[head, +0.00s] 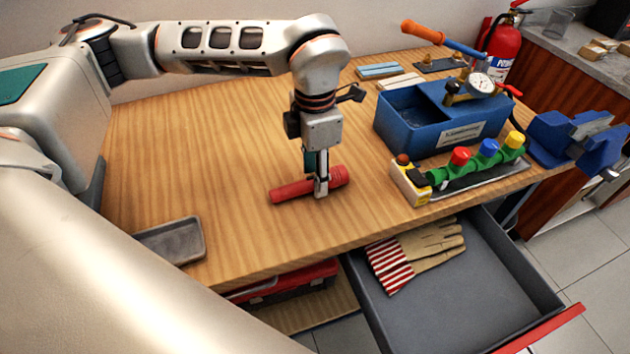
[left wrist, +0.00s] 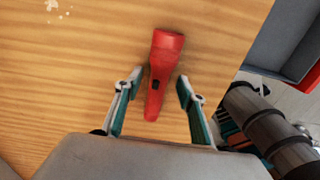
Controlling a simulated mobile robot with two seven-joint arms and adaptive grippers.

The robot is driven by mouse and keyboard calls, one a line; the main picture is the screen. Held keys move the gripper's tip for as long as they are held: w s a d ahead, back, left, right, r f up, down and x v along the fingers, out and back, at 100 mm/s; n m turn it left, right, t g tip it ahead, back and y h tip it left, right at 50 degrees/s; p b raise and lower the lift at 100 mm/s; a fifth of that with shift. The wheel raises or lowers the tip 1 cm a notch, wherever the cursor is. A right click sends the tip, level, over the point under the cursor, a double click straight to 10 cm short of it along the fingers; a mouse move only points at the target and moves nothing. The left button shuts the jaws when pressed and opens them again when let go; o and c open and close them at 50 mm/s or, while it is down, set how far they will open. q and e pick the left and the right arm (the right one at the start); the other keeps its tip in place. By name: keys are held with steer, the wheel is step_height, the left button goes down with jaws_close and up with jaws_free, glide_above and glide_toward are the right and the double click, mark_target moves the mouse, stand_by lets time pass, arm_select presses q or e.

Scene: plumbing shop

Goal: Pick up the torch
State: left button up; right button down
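The red torch (head: 291,190) lies on the wooden table, near the middle in the head view. In the left wrist view the torch (left wrist: 165,60) has its wide head away from my gripper and its narrower body, with a black switch, between the fingers. My left gripper (head: 320,188) points down at the torch, one finger showing in front of it. In the left wrist view the left gripper (left wrist: 158,92) is open, with a gap between each finger and the torch. My right gripper is not in view.
A grey tray (head: 172,241) lies at the table's left front. A blue pump box (head: 410,128), a valve row (head: 470,163) and a blue vise (head: 575,140) stand on the right. An open drawer (head: 480,300) with gloves (head: 418,252) juts out in front.

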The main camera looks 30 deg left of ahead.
arm_select(q)
steer(key=shift+f, duration=0.4)
steer(key=shift+c, duration=0.5)
jaws_close()
steer(key=shift+r, duration=0.1)
